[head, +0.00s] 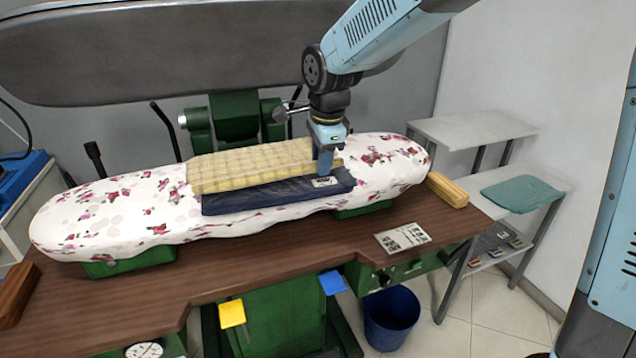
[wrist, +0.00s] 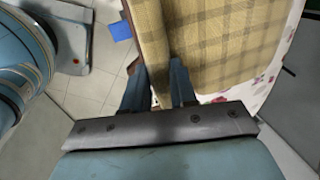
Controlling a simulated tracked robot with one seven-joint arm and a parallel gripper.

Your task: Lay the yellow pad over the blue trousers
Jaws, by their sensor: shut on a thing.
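The yellow plaid pad (head: 238,166) lies on the floral pressing board (head: 110,212), at the back of the blue trousers (head: 268,196). The trousers are folded flat on the board's front half, and the pad seems to cover their rear part. My gripper (head: 325,168) points down at the pad's right end and is shut on its edge. In the wrist view the pad (wrist: 215,45) fills the upper right. A fold of it runs between the two fingers (wrist: 160,88). The trousers do not show in the wrist view.
The raised grey press head (head: 180,55) hangs behind the board. A teal folded cloth (head: 522,194) lies on the side shelf. A blue bin (head: 390,320) stands below.

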